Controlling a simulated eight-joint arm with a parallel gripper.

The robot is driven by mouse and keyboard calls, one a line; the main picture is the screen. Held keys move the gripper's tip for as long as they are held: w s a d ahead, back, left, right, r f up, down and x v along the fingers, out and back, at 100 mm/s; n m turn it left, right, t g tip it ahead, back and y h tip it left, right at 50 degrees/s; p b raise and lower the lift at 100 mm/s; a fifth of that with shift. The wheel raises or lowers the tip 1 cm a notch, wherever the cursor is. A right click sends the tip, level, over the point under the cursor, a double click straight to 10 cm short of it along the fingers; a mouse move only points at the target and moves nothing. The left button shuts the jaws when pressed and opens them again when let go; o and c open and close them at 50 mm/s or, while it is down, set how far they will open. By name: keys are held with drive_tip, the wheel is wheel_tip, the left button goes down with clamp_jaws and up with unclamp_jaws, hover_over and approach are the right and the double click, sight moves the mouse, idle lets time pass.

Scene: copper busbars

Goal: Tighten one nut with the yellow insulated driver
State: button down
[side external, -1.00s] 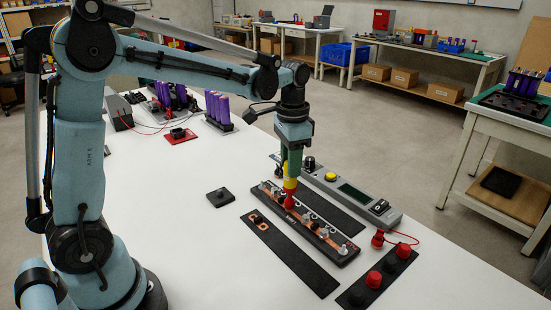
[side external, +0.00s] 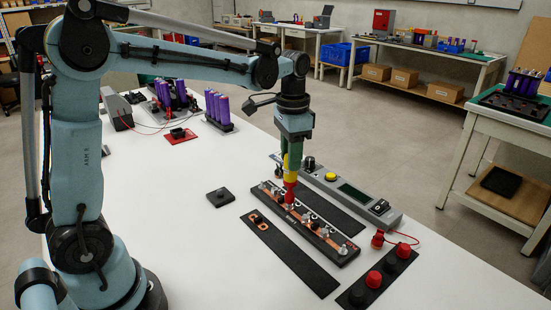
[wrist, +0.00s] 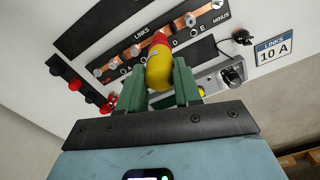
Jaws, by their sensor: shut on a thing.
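My gripper (side external: 294,150) is shut on the yellow insulated driver (side external: 290,174) and points down over the black block (side external: 344,262) with copper busbars and several metal nuts. The driver has a yellow body and a red lower part, which stands over the far-left part of the block. Its tip is hidden, so I cannot tell whether it touches a nut. In the wrist view, the driver (wrist: 159,70) sits between the green fingers of my gripper (wrist: 159,88). The block (wrist: 93,66) shows beyond it, with nuts to both sides of the driver.
Behind stands a grey meter box (side external: 325,183) with a yellow button. Red and black caps (side external: 374,279) are at the right. A small black square (side external: 220,196) lies left; white table around it is clear.

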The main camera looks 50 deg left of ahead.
drive_tip(key=n, duration=0.7)
drive_tip(key=shift+n, duration=0.4)
drive_tip(key=n, duration=0.3)
drive_tip(key=shift+n, duration=0.3)
drive_tip(key=n, duration=0.3)
drive_tip(key=shift+n, duration=0.3)
drive_tip(key=n, duration=0.5)
drive_tip(key=shift+n, duration=0.4)
drive_tip(key=n, duration=0.6)
drive_tip(key=shift+n, duration=0.3)
drive_tip(key=shift+f, duration=0.1)
